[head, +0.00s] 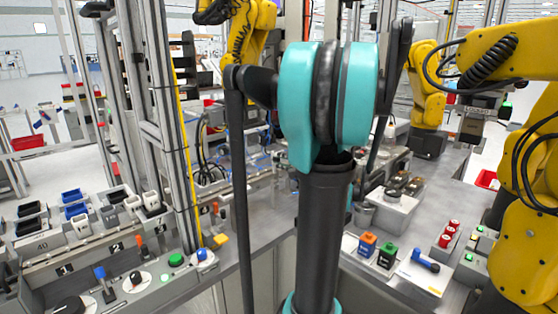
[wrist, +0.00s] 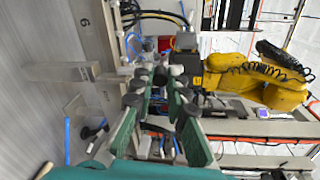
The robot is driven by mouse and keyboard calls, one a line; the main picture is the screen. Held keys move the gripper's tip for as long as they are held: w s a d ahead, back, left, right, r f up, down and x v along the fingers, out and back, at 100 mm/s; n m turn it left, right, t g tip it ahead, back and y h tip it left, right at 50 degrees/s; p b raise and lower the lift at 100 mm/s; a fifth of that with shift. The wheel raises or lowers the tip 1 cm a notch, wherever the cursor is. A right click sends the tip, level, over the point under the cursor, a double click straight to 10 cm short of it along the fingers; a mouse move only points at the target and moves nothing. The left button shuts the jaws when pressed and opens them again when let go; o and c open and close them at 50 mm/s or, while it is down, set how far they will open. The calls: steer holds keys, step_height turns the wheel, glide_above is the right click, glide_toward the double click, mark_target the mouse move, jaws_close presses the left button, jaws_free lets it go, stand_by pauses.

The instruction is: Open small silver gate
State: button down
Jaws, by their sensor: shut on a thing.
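My gripper (wrist: 162,76) shows in the wrist view with long green fingers and dark rounded joints. Its fingertips are closed together around a small grey part at the centre of the view. The fingers hide most of that part, and I cannot tell for sure whether it belongs to the small silver gate. No gate stands out clearly in either view. In the head view my own teal and black arm fills the middle and hides the gripper and the place it reaches to.
Yellow robot arms stand at right (head: 530,190) and at the back (head: 250,35). Silver frame posts (head: 150,110) rise at left beside a bench with knobs and bins (head: 75,205).

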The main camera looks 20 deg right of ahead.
steer(key=shift+s, duration=0.1)
stand_by(0.5)
steer(key=c, duration=1.5)
jaws_free()
steer(key=v, duration=1.2)
steer(key=shift+f, duration=0.3)
